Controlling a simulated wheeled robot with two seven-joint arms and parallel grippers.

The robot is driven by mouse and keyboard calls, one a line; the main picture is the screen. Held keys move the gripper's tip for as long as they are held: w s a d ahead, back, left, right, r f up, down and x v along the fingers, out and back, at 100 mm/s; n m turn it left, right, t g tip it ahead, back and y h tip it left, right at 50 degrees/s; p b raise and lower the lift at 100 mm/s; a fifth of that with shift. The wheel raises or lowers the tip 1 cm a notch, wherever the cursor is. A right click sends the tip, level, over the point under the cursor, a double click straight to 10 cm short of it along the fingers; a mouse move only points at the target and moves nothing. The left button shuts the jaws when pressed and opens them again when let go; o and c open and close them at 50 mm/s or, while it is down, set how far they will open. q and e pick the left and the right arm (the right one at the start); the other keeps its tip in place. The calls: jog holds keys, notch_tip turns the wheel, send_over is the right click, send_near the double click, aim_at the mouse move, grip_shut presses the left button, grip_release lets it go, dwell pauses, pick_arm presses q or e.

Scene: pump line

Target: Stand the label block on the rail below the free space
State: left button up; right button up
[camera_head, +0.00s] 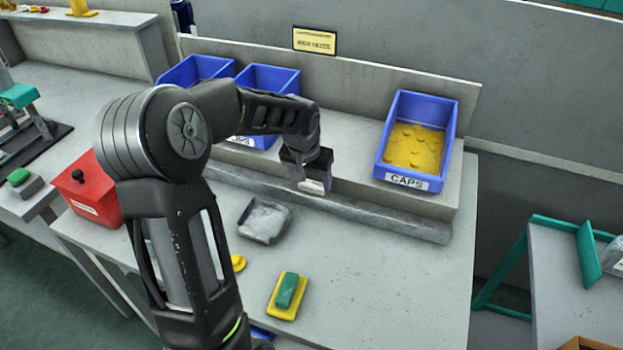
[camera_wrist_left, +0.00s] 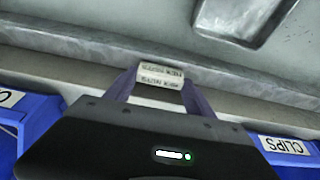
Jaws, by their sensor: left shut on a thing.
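The label block (camera_head: 313,186) is a small pale block with dark lettering; it shows in the left wrist view (camera_wrist_left: 160,75) between the fingertips. My left gripper (camera_head: 308,178) is shut on it and points down at the long grey rail (camera_head: 390,218). The rail also shows in the left wrist view (camera_wrist_left: 50,53). I cannot tell whether the block touches the rail. The free space on the shelf (camera_head: 347,150) lies between the middle blue bin (camera_head: 285,80) and the blue CAPS bin (camera_head: 447,130), behind the gripper. My right gripper is out of view.
Another blue bin (camera_head: 195,68) stands at the left. A grey tray (camera_head: 264,220), a yellow-and-green block (camera_head: 287,295) and a red box (camera_head: 90,190) are on the bench. A yellow sign (camera_head: 314,40) stands above the back panel. The bench's front right is clear.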

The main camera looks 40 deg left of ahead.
pick_arm(q)
jog(key=o, duration=0.9)
jog(key=shift+f, duration=0.15)
jog(key=shift+c, duration=0.2)
jog(key=o, duration=0.5)
jog(key=shift+c, duration=0.2)
jog(key=v, duration=1.2)
jog(key=shift+r, duration=0.2)
